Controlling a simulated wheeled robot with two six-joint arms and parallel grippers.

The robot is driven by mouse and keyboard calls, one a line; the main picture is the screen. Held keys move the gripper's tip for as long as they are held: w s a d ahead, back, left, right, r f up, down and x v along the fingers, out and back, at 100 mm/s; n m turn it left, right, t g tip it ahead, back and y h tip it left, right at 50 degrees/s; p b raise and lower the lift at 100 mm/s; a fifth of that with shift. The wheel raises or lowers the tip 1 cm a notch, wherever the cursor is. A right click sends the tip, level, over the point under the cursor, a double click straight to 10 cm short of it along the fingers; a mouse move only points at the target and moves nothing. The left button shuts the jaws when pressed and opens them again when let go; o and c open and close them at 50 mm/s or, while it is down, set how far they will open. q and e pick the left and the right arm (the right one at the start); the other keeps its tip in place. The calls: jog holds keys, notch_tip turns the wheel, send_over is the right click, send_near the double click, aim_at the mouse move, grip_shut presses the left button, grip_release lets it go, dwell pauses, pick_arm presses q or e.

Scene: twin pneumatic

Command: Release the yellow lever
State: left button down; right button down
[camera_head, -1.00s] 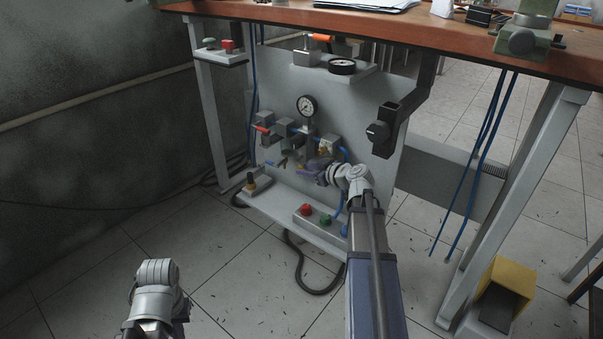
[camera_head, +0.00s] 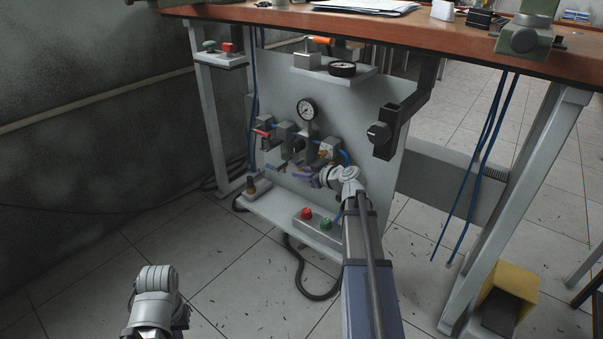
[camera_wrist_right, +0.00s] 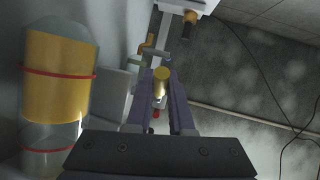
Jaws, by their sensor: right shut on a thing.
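The yellow lever (camera_wrist_right: 161,78) shows in the right wrist view as a short yellow rod with a rounded end. My right gripper (camera_wrist_right: 162,100) has its dark purple fingers on either side of this rod and is shut on it. In the head view my right gripper (camera_head: 300,174) is in front of the pneumatic panel, below the row of valves (camera_head: 300,142). The lever is too small and too covered to make out there. My left arm shows at the bottom left of the head view, but its gripper is out of the picture.
A round gauge (camera_head: 307,109) is above the valves. A shelf (camera_head: 283,214) below carries a red button (camera_head: 306,213) and a green button (camera_head: 326,223). A black bracket (camera_head: 394,127) hangs at the right. A yellow-filled clear cylinder (camera_wrist_right: 60,75) is close in the wrist view.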

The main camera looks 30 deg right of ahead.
jog(key=g+p, duration=0.1)
jog(key=p, duration=0.2)
jog(key=shift+r, duration=0.4)
jog(key=shift+s+f+g+h, duration=0.1)
jog(key=shift+f+g+h, duration=0.05)
jog(key=shift+g+h, duration=0.2)
jog(key=shift+f, duration=0.1)
jog(key=c, duration=1.1)
grip_release()
